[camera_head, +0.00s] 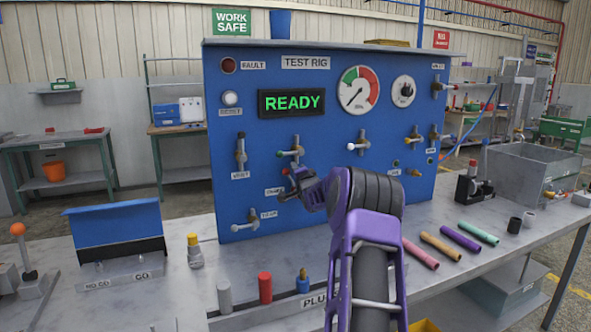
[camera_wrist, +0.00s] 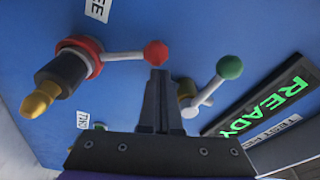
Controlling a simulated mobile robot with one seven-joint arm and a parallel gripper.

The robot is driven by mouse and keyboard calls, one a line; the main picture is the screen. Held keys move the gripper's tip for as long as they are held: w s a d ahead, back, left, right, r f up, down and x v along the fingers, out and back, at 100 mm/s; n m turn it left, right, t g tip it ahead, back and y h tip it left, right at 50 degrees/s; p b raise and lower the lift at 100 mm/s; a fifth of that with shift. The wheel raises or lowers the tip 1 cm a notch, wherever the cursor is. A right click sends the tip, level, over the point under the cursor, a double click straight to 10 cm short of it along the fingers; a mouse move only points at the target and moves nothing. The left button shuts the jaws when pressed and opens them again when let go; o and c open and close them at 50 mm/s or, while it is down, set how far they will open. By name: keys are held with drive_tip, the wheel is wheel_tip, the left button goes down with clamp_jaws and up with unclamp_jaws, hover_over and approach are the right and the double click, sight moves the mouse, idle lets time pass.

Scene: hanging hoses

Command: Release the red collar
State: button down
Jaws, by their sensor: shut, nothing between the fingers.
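In the wrist view, the red collar (camera_wrist: 83,52) is a ring around a dark fitting (camera_wrist: 62,72) with a brass tip, on the blue panel (camera_head: 230,125). A grey lever runs from the collar to a red ball (camera_wrist: 155,53). My gripper (camera_wrist: 158,78) is shut and empty, its fingertips just below the red ball in the picture. I cannot tell whether they touch it. In the head view, my gripper (camera_head: 295,186) is at the panel's lower middle and covers much of this fitting.
A green-balled lever (camera_wrist: 229,68) stands close right of my fingers in the wrist view. The panel bears a lit READY display (camera_head: 291,103), a gauge (camera_head: 358,90) and several other valves. Loose plugs, including a red one (camera_head: 265,287), stand on the bench in front.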

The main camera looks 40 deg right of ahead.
drive_tip(key=shift+w+a+f, duration=0.1)
drive_tip(key=shift+a+f, duration=0.05)
drive_tip(key=shift+a, duration=0.25)
idle(0.5)
drive_tip(key=r+v, duration=0.1)
drive_tip(key=v, duration=1.6)
drive_tip(key=shift+f, duration=0.5)
drive_tip(key=shift+a, duration=0.1)
